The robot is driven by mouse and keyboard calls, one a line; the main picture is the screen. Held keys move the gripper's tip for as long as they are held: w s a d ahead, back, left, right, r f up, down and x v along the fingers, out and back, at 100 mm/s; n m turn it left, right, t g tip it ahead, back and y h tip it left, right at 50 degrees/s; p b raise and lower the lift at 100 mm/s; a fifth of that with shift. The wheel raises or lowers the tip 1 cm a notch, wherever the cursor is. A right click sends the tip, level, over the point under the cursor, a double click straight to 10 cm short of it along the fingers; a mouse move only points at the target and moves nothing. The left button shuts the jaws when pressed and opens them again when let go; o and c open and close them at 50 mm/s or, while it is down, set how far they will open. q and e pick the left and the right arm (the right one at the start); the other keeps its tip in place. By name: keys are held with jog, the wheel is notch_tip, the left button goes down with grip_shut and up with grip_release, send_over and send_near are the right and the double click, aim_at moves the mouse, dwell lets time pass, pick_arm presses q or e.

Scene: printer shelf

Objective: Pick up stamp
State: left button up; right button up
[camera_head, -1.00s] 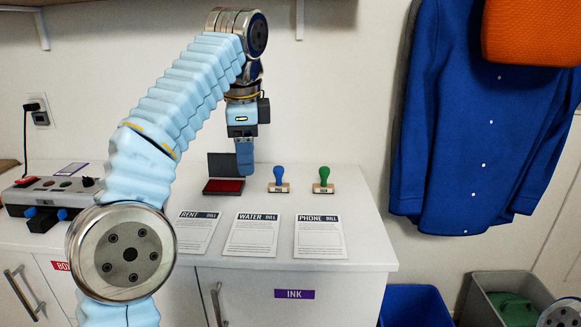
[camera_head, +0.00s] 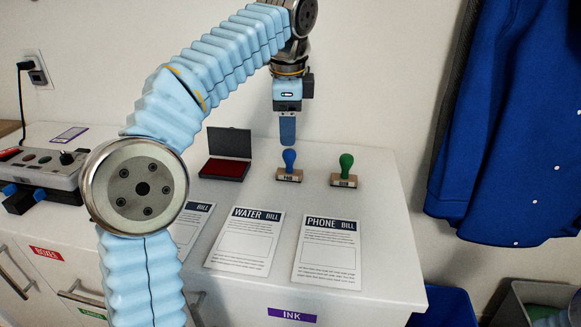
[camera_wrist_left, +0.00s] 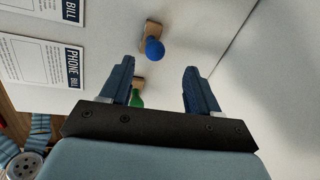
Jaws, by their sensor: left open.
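A stamp with a blue handle (camera_head: 289,160) and a wooden block base stands upright on the white cabinet top. A stamp with a green handle (camera_head: 345,164) stands upright to its right. My left gripper (camera_head: 288,143) points down just above and behind the blue stamp in the head view. In the left wrist view the open, empty fingers (camera_wrist_left: 157,85) show. The blue stamp (camera_wrist_left: 154,49) lies beyond the fingertips there, nearer the left finger. The green stamp (camera_wrist_left: 137,97) is partly hidden by the left finger. My right gripper is not in view.
An open red ink pad (camera_head: 225,168) sits left of the stamps. The water bill (camera_head: 246,240) and phone bill (camera_head: 328,252) lie in front; the rent bill is partly behind my arm. A grey device (camera_head: 45,170) stands at left. The wall is close behind.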

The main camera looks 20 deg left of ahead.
aim_at(289, 151)
pick_arm(q)
jog(key=x, duration=0.3)
jog(key=shift+f, duration=0.2)
jog(key=x, duration=0.5)
jog(key=shift+s+d+f, duration=0.15)
jog(key=shift+s+d, duration=0.05)
jog(key=shift+s, duration=0.05)
jog(key=shift+c, duration=0.2)
grip_shut()
